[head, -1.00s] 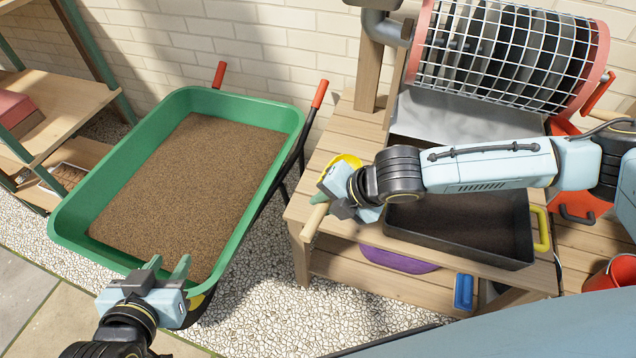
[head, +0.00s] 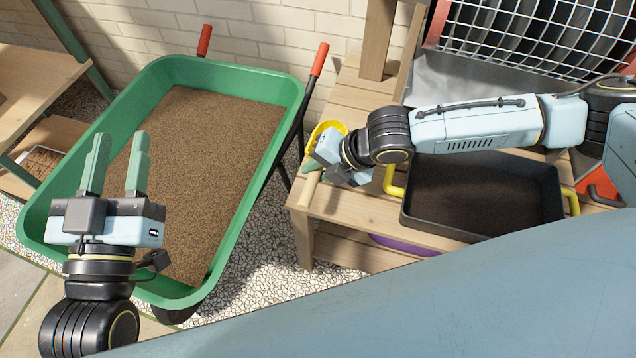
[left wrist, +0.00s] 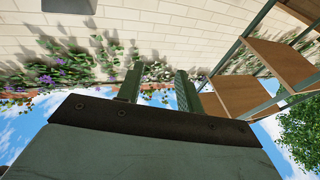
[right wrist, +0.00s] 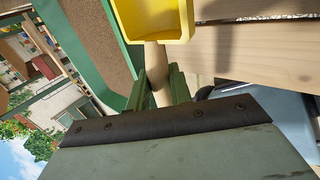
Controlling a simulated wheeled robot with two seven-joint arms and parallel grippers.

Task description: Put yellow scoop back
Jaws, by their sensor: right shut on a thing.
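The yellow scoop (head: 326,128) is at the left end of the wooden bench, partly hidden behind my right gripper (head: 318,166). In the right wrist view the right gripper (right wrist: 160,88) is shut on the scoop's wooden handle, and the yellow scoop (right wrist: 155,18) shows beyond the fingers. The part of the scoop's inside that I see looks empty. I cannot tell whether the scoop touches the bench. My left gripper (head: 118,165) is open and empty, over the near left part of the green wheelbarrow. Its fingers (left wrist: 155,85) stand apart in the left wrist view.
The green wheelbarrow (head: 270,85) full of brown soil stands left of the wooden bench (head: 345,206). A black tray (head: 408,205) with yellow handles holds dark soil on the bench. A wire-mesh drum (head: 520,35) stands behind it. A wooden shelf (head: 40,65) is at the far left.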

